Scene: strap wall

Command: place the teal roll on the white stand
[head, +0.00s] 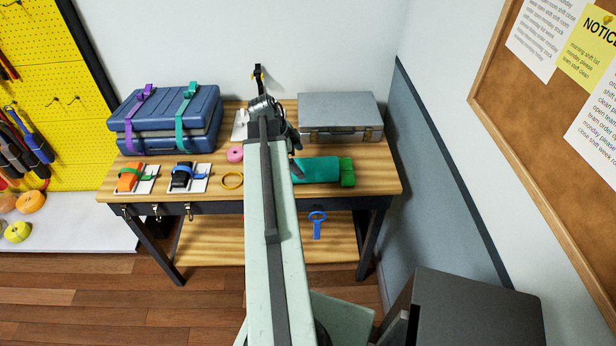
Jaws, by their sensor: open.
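A teal roll (318,170) lies on the right part of the wooden table, just right of my arm, with a green piece (347,172) at its right end. My arm hides its left end. A white piece (240,125), possibly the white stand, shows at the back of the table just left of my arm; most of it is hidden. My gripper (283,128) is dark and hangs over the back middle of the table, behind and left of the teal roll. It is open, and nothing shows between its fingers, though my arm partly covers it.
Blue cases (165,118) with purple and teal straps stand at the back left; a grey case (340,115) stands back right. White plates with an orange buckle (128,180) and a black one (181,178), a yellow ring (232,180) and a pink roll (235,154) lie left of my arm.

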